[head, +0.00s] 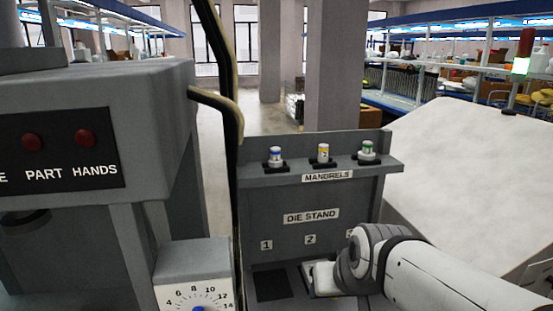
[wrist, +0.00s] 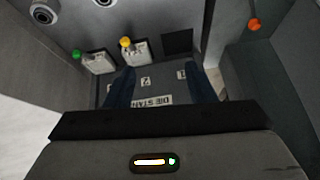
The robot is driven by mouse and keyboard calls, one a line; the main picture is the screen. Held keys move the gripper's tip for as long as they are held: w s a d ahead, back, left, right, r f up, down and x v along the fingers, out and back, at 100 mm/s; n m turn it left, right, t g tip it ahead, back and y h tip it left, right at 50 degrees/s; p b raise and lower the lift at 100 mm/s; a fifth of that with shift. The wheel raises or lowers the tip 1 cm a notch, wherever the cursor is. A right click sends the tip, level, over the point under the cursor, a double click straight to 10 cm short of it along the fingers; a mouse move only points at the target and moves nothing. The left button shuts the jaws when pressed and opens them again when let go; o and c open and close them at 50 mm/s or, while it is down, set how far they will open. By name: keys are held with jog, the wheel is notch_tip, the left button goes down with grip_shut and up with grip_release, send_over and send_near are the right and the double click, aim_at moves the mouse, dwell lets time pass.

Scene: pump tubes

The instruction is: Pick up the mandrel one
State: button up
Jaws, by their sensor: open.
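Three small mandrels stand on the shelf labelled MANDRELS in the head view. The left one (head: 275,156) has a blue band and stands roughly above the number 1 on the die stand (head: 283,232). The middle one (head: 323,153) has a yellow-orange band, and the right one (head: 367,151) a green band. No number shows on the mandrels. My gripper (wrist: 163,74) is open and empty in the wrist view, with its dark fingers spread over the stand's number labels. In the head view my arm is low in front of the stand, below the shelf, and its fingers are hard to make out.
A dark empty recess (head: 272,284) lies under number 1. White blocks with a yellow knob (wrist: 125,43) and a green knob (wrist: 76,55) sit beside it in the wrist view. A grey machine (head: 100,120) and black cables (head: 232,110) stand to the left. A white slanted surface (head: 475,170) is at right.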

jog(key=w+a+r+t+y, duration=0.1)
jog(key=w+a+r+t, duration=0.3)
jog(key=w, duration=0.4)
jog(key=w+a+r+t+y, duration=0.1)
jog(key=w+a+r+t, duration=0.1)
jog(key=w+a+r, duration=0.45)
jog(key=m+t+h, duration=0.4)
jog(key=t+h, duration=0.1)
jog(key=h, duration=0.2)
send_near(274, 155)
jog(key=a+x, duration=0.1)
jog(key=x, duration=0.3)
jog(key=shift+w+d+r+h, duration=0.3)
jog(key=shift+d+r+h, duration=0.1)
jog(key=shift+h, duration=0.3)
jog(key=x, duration=0.2)
jog(key=p+x, duration=0.1)
jog(key=x, duration=0.1)
jog(key=f+p+x, duration=0.1)
jog(key=x, duration=0.2)
jog(key=shift+c, duration=0.2)
grip_shut()
